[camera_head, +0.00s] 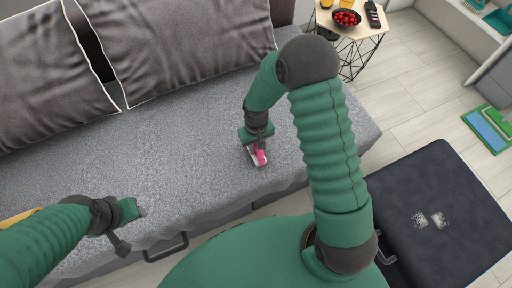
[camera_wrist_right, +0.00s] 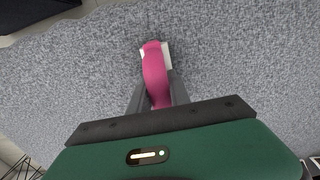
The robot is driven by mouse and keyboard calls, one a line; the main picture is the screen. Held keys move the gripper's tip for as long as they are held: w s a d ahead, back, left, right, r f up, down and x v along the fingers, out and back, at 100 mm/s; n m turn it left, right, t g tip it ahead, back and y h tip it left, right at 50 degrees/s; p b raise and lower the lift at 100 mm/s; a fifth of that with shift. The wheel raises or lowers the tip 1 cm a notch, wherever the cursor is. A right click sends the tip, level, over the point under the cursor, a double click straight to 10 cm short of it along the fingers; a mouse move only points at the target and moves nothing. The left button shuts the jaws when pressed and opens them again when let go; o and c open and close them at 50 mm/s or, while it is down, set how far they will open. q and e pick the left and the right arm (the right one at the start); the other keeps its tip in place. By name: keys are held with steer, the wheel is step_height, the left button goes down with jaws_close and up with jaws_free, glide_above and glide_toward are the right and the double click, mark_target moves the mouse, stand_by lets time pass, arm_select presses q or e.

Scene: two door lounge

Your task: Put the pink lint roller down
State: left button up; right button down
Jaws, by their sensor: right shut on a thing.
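The pink lint roller (camera_head: 260,157) is in my right gripper (camera_head: 257,150), over the grey sofa seat (camera_head: 180,140). In the right wrist view the pink handle (camera_wrist_right: 154,72) lies between the two dark fingers, and a white part (camera_wrist_right: 167,52) shows beside its far end. I cannot tell whether the roller touches the seat. My left gripper (camera_head: 138,211) is over the front left part of the seat, with nothing seen in it; its finger gap is not clear.
Grey cushions (camera_head: 190,45) line the sofa back. A side table (camera_head: 363,28) with a bowl of red fruit (camera_head: 346,18) stands beyond the sofa's right end. A dark ottoman (camera_head: 440,205) is at the right. The seat between my grippers is clear.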

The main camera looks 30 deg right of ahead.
steer(key=c, duration=1.2)
jaws_free()
steer(key=shift+a, duration=0.2)
